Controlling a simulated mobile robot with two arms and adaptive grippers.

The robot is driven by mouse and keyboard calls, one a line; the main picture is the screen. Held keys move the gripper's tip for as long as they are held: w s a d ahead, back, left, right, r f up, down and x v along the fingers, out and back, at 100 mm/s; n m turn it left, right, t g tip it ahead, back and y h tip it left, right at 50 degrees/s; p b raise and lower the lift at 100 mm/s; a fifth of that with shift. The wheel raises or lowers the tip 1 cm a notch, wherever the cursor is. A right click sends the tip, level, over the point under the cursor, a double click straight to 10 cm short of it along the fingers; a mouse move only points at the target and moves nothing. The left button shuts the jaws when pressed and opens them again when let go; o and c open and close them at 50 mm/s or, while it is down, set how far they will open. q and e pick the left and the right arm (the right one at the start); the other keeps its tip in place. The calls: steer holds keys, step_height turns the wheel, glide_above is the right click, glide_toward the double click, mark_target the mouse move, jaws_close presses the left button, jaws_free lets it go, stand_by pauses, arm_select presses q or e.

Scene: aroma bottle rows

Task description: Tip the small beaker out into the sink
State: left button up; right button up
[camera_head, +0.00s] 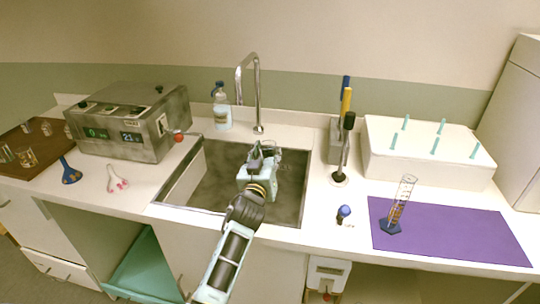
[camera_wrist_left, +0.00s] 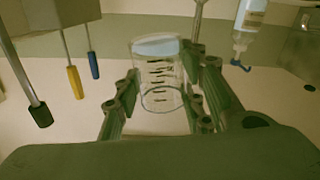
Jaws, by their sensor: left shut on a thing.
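My left gripper (camera_head: 262,154) is over the sink (camera_head: 212,170), in front of the tap (camera_head: 258,100). It is shut on a small clear beaker with dark markings. In the left wrist view the beaker (camera_wrist_left: 158,72) sits between the two fingers (camera_wrist_left: 161,103), with a pale bluish patch at its upper end. That view is turned upside down, so the wrist is rolled over. I cannot clearly tell which end is the mouth, or whether liquid is running out. My right gripper is not in view.
A grey instrument box (camera_head: 135,125) and a bottle (camera_head: 221,108) stand left of and behind the sink. Right of it are a stand with a black-handled tool (camera_head: 345,150), a white pegged rack (camera_head: 420,160) and a purple mat (camera_head: 450,235) with a graduated cylinder (camera_head: 400,205).

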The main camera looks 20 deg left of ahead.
arm_select(q)
steer(key=shift+a+f+n, duration=0.3)
steer(key=shift+a+n, duration=0.2)
steer(key=shift+n, duration=0.1)
steer(key=shift+a+f+n, duration=0.2)
steer(key=shift+a+n, duration=0.05)
steer(key=shift+n, duration=0.15)
steer(key=a+f+n+g+h, duration=0.1)
steer(key=a+f+n, duration=0.3)
steer(key=n, duration=0.6)
steer(key=shift+s+a+f+n, duration=0.25)
steer(key=shift+f+n, duration=0.05)
steer(key=shift+n, duration=0.1)
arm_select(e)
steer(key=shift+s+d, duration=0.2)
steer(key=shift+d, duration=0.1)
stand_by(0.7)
arm_select(q)
steer(key=shift+a+f+n+h, duration=0.3)
steer(key=shift+f+n, duration=0.1)
steer(key=shift+n, duration=0.2)
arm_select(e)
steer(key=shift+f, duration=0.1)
